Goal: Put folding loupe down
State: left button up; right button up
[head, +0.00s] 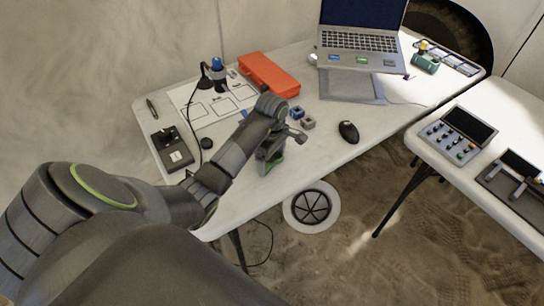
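My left arm reaches in from the left over the white table (330,150), and its gripper (268,163) points down close to the table's front edge. A green part shows at its lower end; I cannot tell whether it belongs to the gripper or to something held. The fingertips are too small and partly hidden to show whether they are open or shut. I cannot clearly make out the folding loupe. Two small block-like items, one blue-grey (297,113) and one grey-green (308,123), lie just right of the wrist. My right gripper is out of view.
A printed sheet (203,110) with outlined boxes lies behind the arm, near an orange case (269,75). A laptop (360,42), a black mouse (348,132) and a dark device (172,150) also stand there. Clear table lies around the mouse. A second table (440,160) is right.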

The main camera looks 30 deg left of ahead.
aim_at(272, 159)
pick_arm(q)
jog(key=shift+o, duration=1.3)
jog(key=shift+r, duration=0.2)
notch_tip(272, 159, up, 4)
jog(key=shift+w+r, duration=0.1)
jog(key=shift+r, duration=0.05)
notch_tip(272, 159, up, 8)
jog(key=p, duration=0.7)
jog(key=shift+f, duration=0.2)
